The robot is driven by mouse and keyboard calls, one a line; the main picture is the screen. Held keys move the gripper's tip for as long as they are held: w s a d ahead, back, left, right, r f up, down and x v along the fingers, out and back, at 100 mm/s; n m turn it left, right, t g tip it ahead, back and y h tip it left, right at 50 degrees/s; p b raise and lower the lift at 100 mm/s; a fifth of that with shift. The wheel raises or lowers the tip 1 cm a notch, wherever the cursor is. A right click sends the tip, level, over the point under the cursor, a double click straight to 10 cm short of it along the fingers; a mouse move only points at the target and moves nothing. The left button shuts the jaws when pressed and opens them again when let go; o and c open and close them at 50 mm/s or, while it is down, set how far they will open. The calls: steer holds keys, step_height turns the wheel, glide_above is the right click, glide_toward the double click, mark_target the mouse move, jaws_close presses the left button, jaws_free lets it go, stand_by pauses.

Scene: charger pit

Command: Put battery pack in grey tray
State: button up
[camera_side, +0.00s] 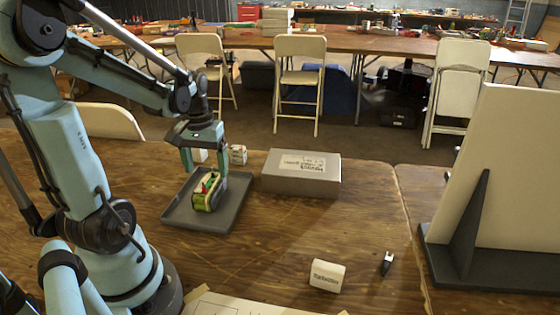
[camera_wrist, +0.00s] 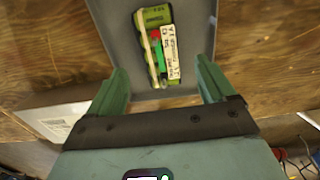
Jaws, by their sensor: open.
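The battery pack (camera_side: 208,190) is green with white labels and a red part. It lies in the grey tray (camera_side: 224,221) on the wooden table. The wrist view shows the pack (camera_wrist: 156,42) inside the tray (camera_wrist: 108,28), between and beyond my fingers. My gripper (camera_side: 205,168) is open and above the tray, with its two fingers apart. In the wrist view my gripper (camera_wrist: 162,84) has nothing between its fingertips, and the pack appears clear of both fingers.
A grey box (camera_side: 300,180) stands right of the tray. Small white boxes (camera_side: 238,154) stand behind the tray. A white block (camera_side: 327,275) and a small dark object (camera_side: 387,263) lie at front right. A white panel (camera_side: 500,170) stands far right. The table between is clear.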

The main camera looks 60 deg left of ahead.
mark_target(209, 184)
step_height(209, 184, up, 6)
steer(key=w+d+m+t, duration=0.3)
steer(key=d+m, duration=0.1)
steer(key=d, duration=0.5)
steer(key=w+d+m+t, duration=0.2)
steer(key=d+m+t, duration=0.2)
steer(key=d, duration=0.6)
steer(key=shift+w+d+m, duration=0.15)
steer(key=shift+w+m, duration=0.25)
steer(key=shift+m, duration=0.1)
